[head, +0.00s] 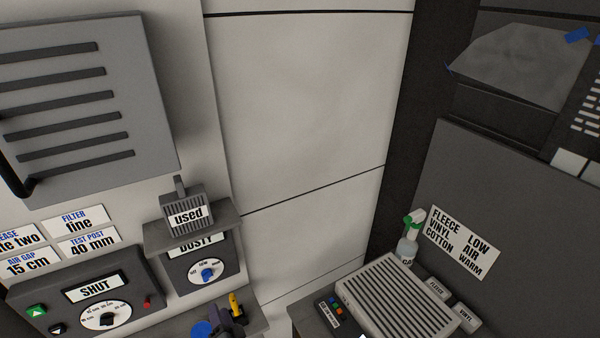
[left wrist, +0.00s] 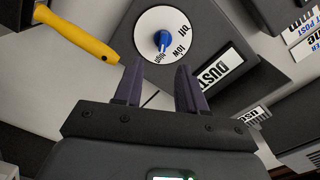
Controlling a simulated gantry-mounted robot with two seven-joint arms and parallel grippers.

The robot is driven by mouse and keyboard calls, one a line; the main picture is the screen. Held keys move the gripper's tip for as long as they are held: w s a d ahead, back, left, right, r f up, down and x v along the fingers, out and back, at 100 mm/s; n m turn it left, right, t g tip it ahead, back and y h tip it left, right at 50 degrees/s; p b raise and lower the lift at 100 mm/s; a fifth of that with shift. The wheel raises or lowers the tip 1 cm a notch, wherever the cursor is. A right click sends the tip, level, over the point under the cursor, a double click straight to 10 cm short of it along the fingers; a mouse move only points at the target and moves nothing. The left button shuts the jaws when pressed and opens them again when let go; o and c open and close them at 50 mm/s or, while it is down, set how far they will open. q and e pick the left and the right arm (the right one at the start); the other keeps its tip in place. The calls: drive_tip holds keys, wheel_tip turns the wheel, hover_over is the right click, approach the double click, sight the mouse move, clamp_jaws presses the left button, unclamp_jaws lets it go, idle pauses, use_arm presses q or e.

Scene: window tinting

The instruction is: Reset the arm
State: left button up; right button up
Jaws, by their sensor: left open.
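My left gripper (head: 231,314) shows at the bottom of the head view, as small dark purple fingers low in front of the dusty-labelled box. In the left wrist view my left gripper (left wrist: 158,78) has its two purple fingers spread apart with nothing between them. Beyond the fingertips is a white dial with a blue knob (left wrist: 162,40); the fingers look clear of it. A yellow-handled tool (left wrist: 75,38) lies to the left of the fingers; its yellow part (head: 236,304) also shows beside the gripper in the head view. My right gripper is not in view.
The box with the blue knob (head: 208,273) is under a shelf (head: 222,219) holding a small "used" bin (head: 185,213). A control panel marked SHUT (head: 95,289) stands left. A ribbed grey unit (head: 395,298) and spray bottle (head: 407,250) stand right. The middle wall is bare.

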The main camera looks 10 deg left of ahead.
use_arm(q)
drive_tip(key=s+a+f+g+h+p, duration=0.1)
drive_tip(key=s+p, duration=0.1)
drive_tip(key=s, duration=0.4)
drive_tip(key=s+a+f+h+p, duration=0.1)
drive_tip(key=s+h+p, duration=0.15)
drive_tip(key=s, duration=0.35)
drive_tip(key=s+d+r+n+g+h+p, duration=0.2)
drive_tip(key=s+d+r+g+h, duration=0.6)
drive_tip(key=s+d+r, duration=0.4)
drive_tip(key=s+r+p, duration=0.1)
drive_tip(key=s+r, duration=0.1)
drive_tip(key=s, duration=0.1)
drive_tip(key=shift+s+d+g+h, duration=0.25)
drive_tip(key=shift+s+g+h, duration=0.05)
drive_tip(key=shift+h, duration=0.05)
